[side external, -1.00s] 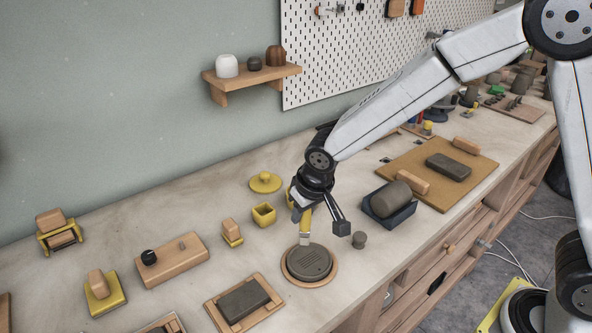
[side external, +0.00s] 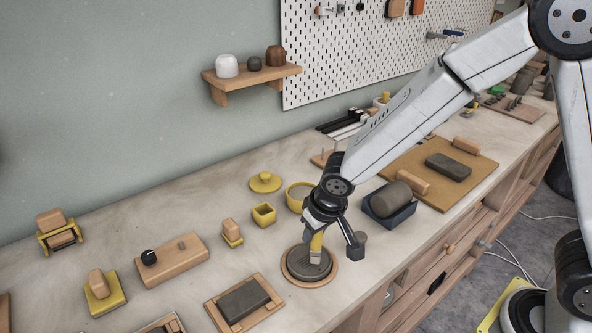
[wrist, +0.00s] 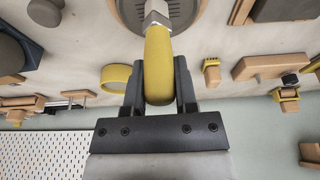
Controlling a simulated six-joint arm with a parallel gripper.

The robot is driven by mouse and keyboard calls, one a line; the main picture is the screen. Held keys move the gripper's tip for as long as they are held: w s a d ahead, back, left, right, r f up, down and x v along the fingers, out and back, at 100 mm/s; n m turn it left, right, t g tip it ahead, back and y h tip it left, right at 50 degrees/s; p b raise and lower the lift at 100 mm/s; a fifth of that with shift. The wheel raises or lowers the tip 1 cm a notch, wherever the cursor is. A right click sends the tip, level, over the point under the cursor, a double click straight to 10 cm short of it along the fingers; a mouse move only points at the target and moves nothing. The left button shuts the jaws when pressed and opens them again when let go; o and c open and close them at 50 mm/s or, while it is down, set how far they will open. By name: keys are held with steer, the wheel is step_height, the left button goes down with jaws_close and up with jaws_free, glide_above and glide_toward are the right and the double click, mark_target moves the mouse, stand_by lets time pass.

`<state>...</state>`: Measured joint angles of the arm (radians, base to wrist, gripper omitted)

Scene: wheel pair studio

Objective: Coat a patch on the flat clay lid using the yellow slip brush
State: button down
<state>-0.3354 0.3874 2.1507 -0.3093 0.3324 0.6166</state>
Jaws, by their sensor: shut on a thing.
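The yellow slip brush (side external: 317,242) is held bristles down in my gripper (side external: 331,236). The wrist view shows its yellow handle (wrist: 158,62) between my two black fingers, shut on it. The brush's pale tip is over the right part of the flat clay lid (side external: 297,265). I cannot tell whether it touches the surface. The lid is a dark grey-brown disc on a round wooden board (side external: 293,281). Part of the lid also shows at the top of the wrist view (wrist: 183,10), behind the brush. I cannot make out a coated patch on it.
A yellow round bowl (side external: 291,198) stands behind the lid, near a small yellow square pot (side external: 264,215) and a yellow lid (side external: 265,182). A framed clay slab (side external: 244,299) lies front left. A dark tray with a clay roll (side external: 389,201) is at the right.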

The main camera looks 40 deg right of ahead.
steer(key=shift+w, duration=0.1)
stand_by(0.3)
steer(key=shift+w, duration=0.85)
steer(key=shift+f, duration=0.55)
steer(key=shift+w, duration=0.1)
stand_by(0.4)
steer(key=shift+w, duration=0.75)
steer(key=shift+s, duration=0.15)
steer(key=shift+s+f, duration=0.2)
steer(key=shift+s, duration=1.6)
steer(key=shift+w+r, duration=0.2)
steer(key=shift+r, duration=0.05)
stand_by(0.3)
